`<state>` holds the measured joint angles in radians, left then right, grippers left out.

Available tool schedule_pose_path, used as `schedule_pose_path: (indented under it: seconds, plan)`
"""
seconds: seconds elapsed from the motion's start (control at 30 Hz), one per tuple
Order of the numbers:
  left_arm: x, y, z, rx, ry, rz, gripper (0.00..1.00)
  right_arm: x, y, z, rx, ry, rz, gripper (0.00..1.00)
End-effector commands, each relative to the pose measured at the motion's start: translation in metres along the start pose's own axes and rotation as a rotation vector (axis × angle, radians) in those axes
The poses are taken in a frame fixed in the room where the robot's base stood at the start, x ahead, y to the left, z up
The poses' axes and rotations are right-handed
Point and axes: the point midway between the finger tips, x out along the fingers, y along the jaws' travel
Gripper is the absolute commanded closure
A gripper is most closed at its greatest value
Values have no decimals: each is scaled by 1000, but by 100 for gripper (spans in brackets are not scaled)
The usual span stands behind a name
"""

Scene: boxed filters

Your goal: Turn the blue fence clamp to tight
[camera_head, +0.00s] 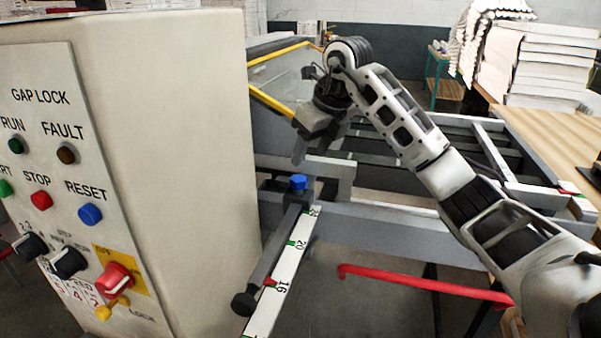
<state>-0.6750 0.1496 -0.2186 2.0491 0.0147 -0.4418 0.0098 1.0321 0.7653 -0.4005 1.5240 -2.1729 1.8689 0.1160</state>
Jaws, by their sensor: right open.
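The blue fence clamp (298,183) is a small blue knob on top of the fence at the far end of the white scale. My right gripper (301,152) is above the clamp in the picture and points down. It is open and empty, and a gap shows between it and the knob. My right arm reaches in from the right. The exact turn position of the clamp is too small to read. My left gripper is out of view.
A beige control cabinet (190,120) with buttons and knobs fills the left. A white scale (285,270) runs toward me beside a dark rail ending in a black knob (244,304). A red bar (420,283) lies right of it. Yellow-edged guard (272,101) stands behind.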

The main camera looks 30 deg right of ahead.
Motion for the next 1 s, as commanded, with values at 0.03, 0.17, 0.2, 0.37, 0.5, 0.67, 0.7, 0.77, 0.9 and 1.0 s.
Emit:
schedule_pose_path:
  seconds: [0.03, 0.17, 0.2, 0.37, 0.5, 0.67, 0.7, 0.77, 0.9, 1.0]
  plan:
    - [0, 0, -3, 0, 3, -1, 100, 12, 1, 0, 1, 5, 4, 46]
    - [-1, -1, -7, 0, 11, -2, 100, 38, 1, 0, 1, 4, 4, 46]
    - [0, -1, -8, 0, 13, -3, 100, 45, 1, 0, 2, 3, 5, 46]
    - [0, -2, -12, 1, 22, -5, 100, 66, 0, 0, 1, 1, 3, 46]
    - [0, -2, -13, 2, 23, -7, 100, 76, 1, 0, 0, 0, 3, 46]
    - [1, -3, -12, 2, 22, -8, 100, 78, 0, 0, 0, -1, 1, 46]
    - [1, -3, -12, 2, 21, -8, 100, 78, 0, 0, 0, -1, 1, 46]
    - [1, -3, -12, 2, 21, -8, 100, 78, 0, 0, 0, -1, 1, 46]
    - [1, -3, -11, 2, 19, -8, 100, 77, 0, 0, 0, -1, 1, 71]
    - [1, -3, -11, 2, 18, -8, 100, 77, 0, 0, 0, -1, 1, 90]
